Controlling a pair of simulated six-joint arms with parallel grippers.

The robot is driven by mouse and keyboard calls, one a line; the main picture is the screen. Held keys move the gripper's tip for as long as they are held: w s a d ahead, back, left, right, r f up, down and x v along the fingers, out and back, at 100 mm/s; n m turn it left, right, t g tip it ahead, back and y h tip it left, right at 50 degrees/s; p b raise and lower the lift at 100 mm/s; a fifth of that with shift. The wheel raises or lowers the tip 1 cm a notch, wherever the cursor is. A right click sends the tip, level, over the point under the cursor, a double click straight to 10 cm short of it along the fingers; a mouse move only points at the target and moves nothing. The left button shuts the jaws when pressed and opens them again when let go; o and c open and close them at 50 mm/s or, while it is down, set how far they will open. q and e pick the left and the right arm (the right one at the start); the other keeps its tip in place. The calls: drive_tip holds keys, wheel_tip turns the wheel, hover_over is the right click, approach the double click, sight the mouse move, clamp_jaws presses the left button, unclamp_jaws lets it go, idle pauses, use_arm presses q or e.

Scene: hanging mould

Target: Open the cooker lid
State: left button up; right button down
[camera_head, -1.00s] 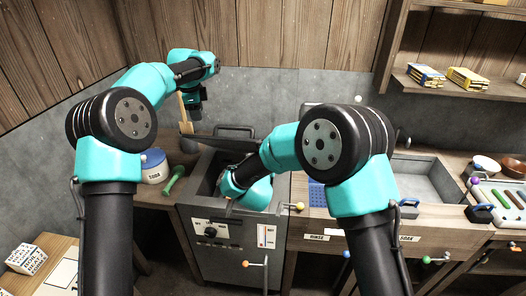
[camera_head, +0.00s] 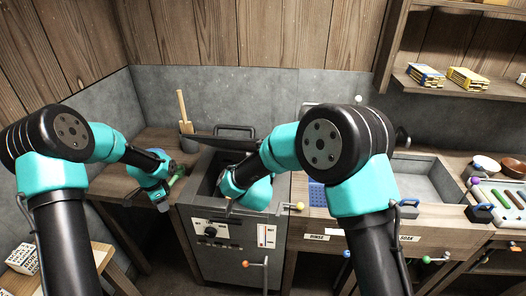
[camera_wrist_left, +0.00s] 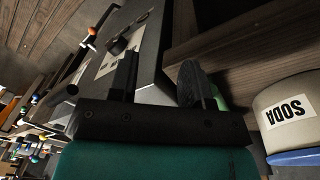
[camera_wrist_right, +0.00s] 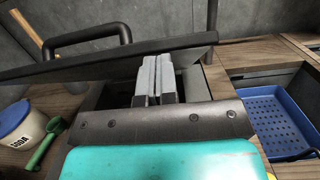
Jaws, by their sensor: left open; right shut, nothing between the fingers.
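The cooker (camera_head: 235,240) is a grey box with a knob panel on its front. Its dark lid (camera_head: 222,142) is tilted up, with the dark opening showing below it. The lid and its bar handle (camera_wrist_right: 88,38) also show in the right wrist view. My right gripper (camera_wrist_right: 157,75) is shut and empty, at the opening with its fingertips by the lid's underside; contact is not clear. In the head view my right arm hides part of the opening. My left gripper (camera_head: 162,203) is open and empty, low at the left of the cooker, near the green scoop (camera_head: 177,176).
A white soda jar (camera_wrist_left: 290,110) stands on the wooden counter left of the cooker. A wooden-handled tool (camera_head: 183,108) stands behind it. A blue perforated tray (camera_wrist_right: 277,120) lies right of the cooker. Small coloured-knob levers (camera_head: 266,264) stick out from the fronts.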

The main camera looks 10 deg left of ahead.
use_arm(q)
drive_tip(key=s+d+f+n+h, duration=0.2)
drive_tip(key=s+d+f+n, duration=0.2)
drive_tip(key=s+d+f, duration=0.4)
drive_tip(key=s+d+f+n+h, duration=0.1)
drive_tip(key=s+d+f+n, duration=0.2)
drive_tip(key=s+d+f, duration=0.5)
drive_tip(key=s+d+n+t, duration=0.1)
drive_tip(key=s+d+n, duration=0.3)
drive_tip(key=s+d, duration=0.1)
drive_tip(key=shift+s+d+r, duration=0.15)
drive_tip(key=shift+s+d, duration=0.25)
drive_tip(key=shift+s, duration=0.5)
drive_tip(key=shift+a, duration=0.1)
